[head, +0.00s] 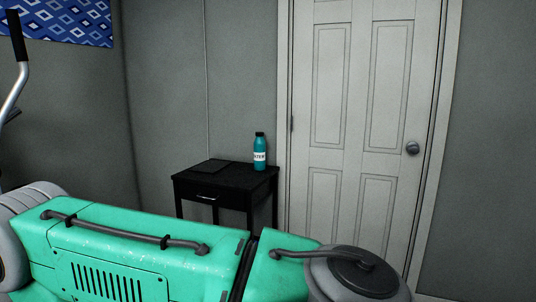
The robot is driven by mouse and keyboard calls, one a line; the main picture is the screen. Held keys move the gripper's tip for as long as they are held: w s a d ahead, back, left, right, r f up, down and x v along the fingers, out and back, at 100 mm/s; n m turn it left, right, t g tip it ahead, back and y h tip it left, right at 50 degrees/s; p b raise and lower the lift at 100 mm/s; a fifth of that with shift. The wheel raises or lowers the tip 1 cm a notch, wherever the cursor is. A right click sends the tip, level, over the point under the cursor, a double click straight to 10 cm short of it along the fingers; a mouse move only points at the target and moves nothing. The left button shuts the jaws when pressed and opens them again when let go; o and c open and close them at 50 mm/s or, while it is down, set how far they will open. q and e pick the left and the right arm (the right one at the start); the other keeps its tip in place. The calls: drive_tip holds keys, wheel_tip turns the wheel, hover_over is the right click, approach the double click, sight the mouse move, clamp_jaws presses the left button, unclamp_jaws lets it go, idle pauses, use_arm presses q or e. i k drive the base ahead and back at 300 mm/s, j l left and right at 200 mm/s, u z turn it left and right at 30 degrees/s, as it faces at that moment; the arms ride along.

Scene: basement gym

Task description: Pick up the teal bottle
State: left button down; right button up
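The teal bottle (260,153) has a black cap and a white label with dark lettering. It stands upright on a small black side table (200,183), near the right end of its top. Nothing is touching the bottle. No gripper shows in the head view. A large teal and grey body, which seems to be part of me, fills the lower part of the picture and hides the lower legs of the table.
A dark flat item (206,167) lies on the table, left of the bottle. A closed white door (363,135) is to the right. Part of an exercise machine (19,62) stands at the left edge. A blue patterned hanging (65,20) is on the wall.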

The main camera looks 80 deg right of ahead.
sight(259, 143)
drive_tip(key=z, duration=2.5)
drive_tip(key=i+z, duration=0.2)
drive_tip(key=i, duration=0.45)
